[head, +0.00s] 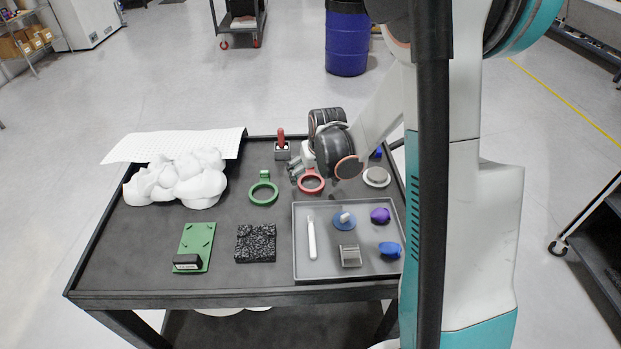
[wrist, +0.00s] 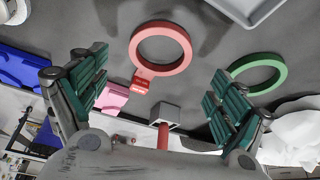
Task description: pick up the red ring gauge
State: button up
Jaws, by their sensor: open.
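The red ring gauge (head: 311,186) lies flat on the dark cart top, just behind the grey tray. In the wrist view the red ring gauge (wrist: 160,49) shows whole, with its short labelled tab pointing down toward the gripper. My gripper (head: 296,172) is above the cart beside the ring's tab side. In the wrist view my gripper (wrist: 150,95) has its two green-padded fingers wide apart with nothing between the pads. The ring lies beyond the fingertips, roughly centred between them. My arm hides part of the area behind the ring in the head view.
A green ring gauge (head: 263,192) lies left of the red one. A red-handled piece in a grey block (head: 282,148) stands behind. The grey tray (head: 300,262) holds several small parts. White crumpled material (head: 178,180) lies at the left. A white disc (head: 376,177) is to the right.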

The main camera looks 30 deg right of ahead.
aim_at(310, 183)
jog(key=b+x, duration=0.1)
jog(key=x, duration=0.3)
jog(key=shift+f+b, duration=0.2)
jog(key=shift+b, duration=0.1)
jog(key=shift+r, duration=0.1)
jog(key=c, duration=1.2)
